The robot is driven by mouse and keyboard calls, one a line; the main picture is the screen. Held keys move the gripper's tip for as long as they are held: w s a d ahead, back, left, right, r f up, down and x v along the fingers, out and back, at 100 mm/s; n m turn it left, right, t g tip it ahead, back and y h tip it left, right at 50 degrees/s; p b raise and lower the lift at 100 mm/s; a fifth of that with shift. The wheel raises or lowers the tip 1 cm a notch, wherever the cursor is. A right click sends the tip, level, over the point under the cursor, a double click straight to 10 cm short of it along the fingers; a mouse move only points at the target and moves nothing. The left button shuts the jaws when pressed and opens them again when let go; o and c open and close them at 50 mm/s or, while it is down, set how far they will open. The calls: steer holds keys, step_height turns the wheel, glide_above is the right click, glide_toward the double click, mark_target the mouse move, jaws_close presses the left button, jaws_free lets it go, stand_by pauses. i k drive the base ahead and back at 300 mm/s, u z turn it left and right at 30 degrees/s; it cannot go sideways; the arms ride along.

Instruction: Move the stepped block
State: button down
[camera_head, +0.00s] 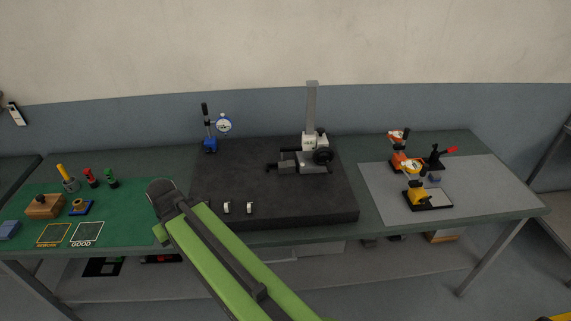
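I cannot tell for sure which thing is the stepped block. Small candidates stand on the green mat at the left: a brown block with a dark knob (44,207), a blue piece with a brass-coloured part on it (80,208), and a plain blue block (9,230) at the left edge. My green arm reaches from the bottom middle up to the left. Its dark rounded end is in front of the gap between the green mat and the black plate. No gripper fingers show, and nothing held can be seen.
A black surface plate (280,205) fills the bench middle, with a tall-column stand (311,110), a dial indicator (224,125) and two small rings. Clamps and gauges stand on a grey mat (385,205) at the right. Two framed areas, one marked GOOD (87,234), lie front left.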

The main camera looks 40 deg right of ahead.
mark_target(288, 167)
steer(key=i, duration=0.9)
